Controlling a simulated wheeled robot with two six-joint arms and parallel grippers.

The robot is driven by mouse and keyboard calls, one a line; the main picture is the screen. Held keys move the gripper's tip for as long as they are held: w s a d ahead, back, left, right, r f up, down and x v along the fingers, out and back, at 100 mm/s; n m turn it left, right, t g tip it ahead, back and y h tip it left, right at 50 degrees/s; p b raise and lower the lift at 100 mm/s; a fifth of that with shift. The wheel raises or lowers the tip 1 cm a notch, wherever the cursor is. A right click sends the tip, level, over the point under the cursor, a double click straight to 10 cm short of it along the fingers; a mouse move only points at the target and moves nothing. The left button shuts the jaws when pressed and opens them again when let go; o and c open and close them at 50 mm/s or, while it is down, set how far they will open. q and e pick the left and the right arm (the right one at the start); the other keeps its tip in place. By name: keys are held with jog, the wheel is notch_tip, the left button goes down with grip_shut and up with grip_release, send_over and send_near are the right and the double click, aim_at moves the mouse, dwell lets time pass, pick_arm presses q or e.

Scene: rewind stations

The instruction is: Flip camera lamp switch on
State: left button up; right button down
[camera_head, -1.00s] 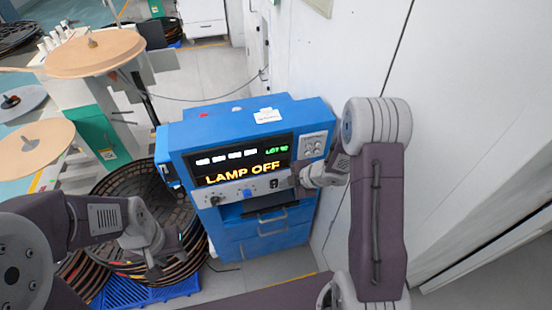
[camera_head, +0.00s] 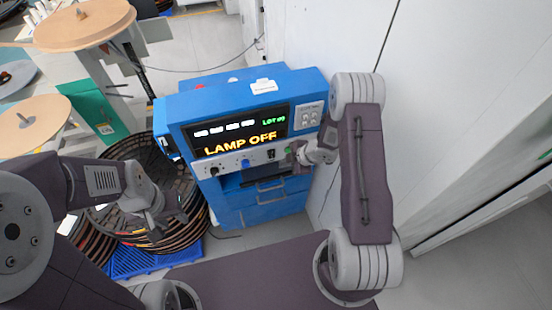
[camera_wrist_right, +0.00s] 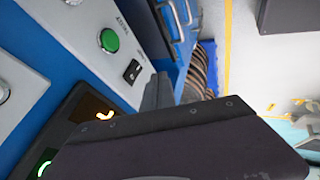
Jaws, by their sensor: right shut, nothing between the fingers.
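The blue cabinet (camera_head: 225,99) has a display (camera_head: 240,138) reading "LAMP OFF". In the right wrist view the black rocker switch (camera_wrist_right: 132,71) is beside a round green button (camera_wrist_right: 109,41). My right gripper (camera_head: 297,153) is shut and empty, just right of the switch at the panel. Its dark fingers (camera_wrist_right: 158,92) show close beside the switch; I cannot tell whether they touch. My left gripper (camera_head: 170,222) hangs over coiled reels, its jaws unclear.
A white wall (camera_head: 440,110) stands close on the right. Coiled dark reels (camera_head: 195,205) lie on a blue pallet (camera_head: 140,262) left of the cabinet. Tables with round tan discs (camera_head: 84,24) are at the left. Drawers (camera_head: 265,204) fill the cabinet's lower front.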

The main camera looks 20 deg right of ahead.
aim_at(275, 157)
jog(key=w+f, duration=0.1)
jog(key=w, duration=0.1)
jog(key=w+a+f+p, duration=0.1)
jog(key=w, duration=0.1)
jog(key=w+f, duration=0.2)
jog(key=shift+a+p, duration=0.35)
jog(key=shift+a, duration=0.05)
jog(key=shift+w+f, duration=0.15)
jog(key=shift+w, duration=0.1)
